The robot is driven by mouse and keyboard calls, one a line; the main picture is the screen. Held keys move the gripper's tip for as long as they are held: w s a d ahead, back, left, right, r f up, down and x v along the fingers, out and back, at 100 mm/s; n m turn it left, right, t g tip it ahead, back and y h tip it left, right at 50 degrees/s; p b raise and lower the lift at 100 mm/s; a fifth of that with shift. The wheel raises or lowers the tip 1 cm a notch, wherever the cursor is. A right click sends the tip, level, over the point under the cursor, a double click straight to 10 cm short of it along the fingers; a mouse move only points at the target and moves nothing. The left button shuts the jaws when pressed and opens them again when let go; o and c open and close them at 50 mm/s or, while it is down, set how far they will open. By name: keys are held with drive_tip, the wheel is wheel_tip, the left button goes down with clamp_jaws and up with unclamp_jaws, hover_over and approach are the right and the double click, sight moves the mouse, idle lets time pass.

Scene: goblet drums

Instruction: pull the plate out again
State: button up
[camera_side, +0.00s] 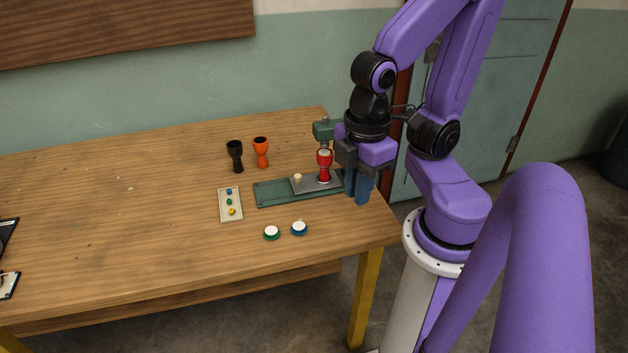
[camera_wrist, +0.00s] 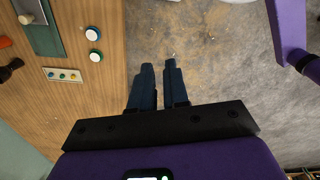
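The grey plate (camera_side: 308,187) lies on a long green base (camera_side: 270,195) near the table's right end. A cream knob (camera_side: 297,178) stands at the plate's left end and shows at the top left of the wrist view (camera_wrist: 26,18). A red goblet drum (camera_side: 324,166) stands upright at the plate, below a green head (camera_side: 323,130). My gripper (camera_side: 360,196) hangs to the right of the plate, apart from the knob. In the wrist view its blue fingers (camera_wrist: 159,66) have an empty gap between them, with floor beyond. My gripper hides the base's right end.
Black (camera_side: 235,156) and orange (camera_side: 261,152) goblet drums stand behind the base. A pale panel with coloured buttons (camera_side: 230,204) lies left of it. Green (camera_side: 271,233) and blue (camera_side: 299,228) round buttons with white tops sit in front. The table's left half is mostly clear.

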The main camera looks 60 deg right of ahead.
drive_tip(key=o, duration=0.5)
drive_tip(key=shift+w+a, duration=0.15)
drive_tip(key=shift+w, duration=0.15)
drive_tip(key=w+a+r+m+h, duration=0.1)
drive_tip(key=w+m, duration=0.2)
drive_tip(key=w, duration=0.6)
drive_tip(key=shift+a+g, duration=0.2)
drive_tip(key=shift+g, duration=0.1)
drive_tip(key=w+d+f+m+g, duration=0.1)
drive_tip(key=w+d+f+m, duration=0.15)
drive_tip(key=w+d, duration=0.6)
drive_tip(key=w+d+f+m+g, duration=0.15)
drive_tip(key=w+d+m, duration=0.25)
drive_tip(key=w, duration=0.9)
drive_tip(key=m+g, duration=0.2)
drive_tip(key=m, duration=0.1)
approach(297, 175)
drive_tip(key=shift+t+y, duration=0.25)
drive_tip(key=shift+y, duration=0.05)
drive_tip(key=x, duration=0.8)
drive_tip(key=shift+s+d+f, duration=0.2)
drive_tip(key=shift+s, duration=0.2)
clamp_jaws()
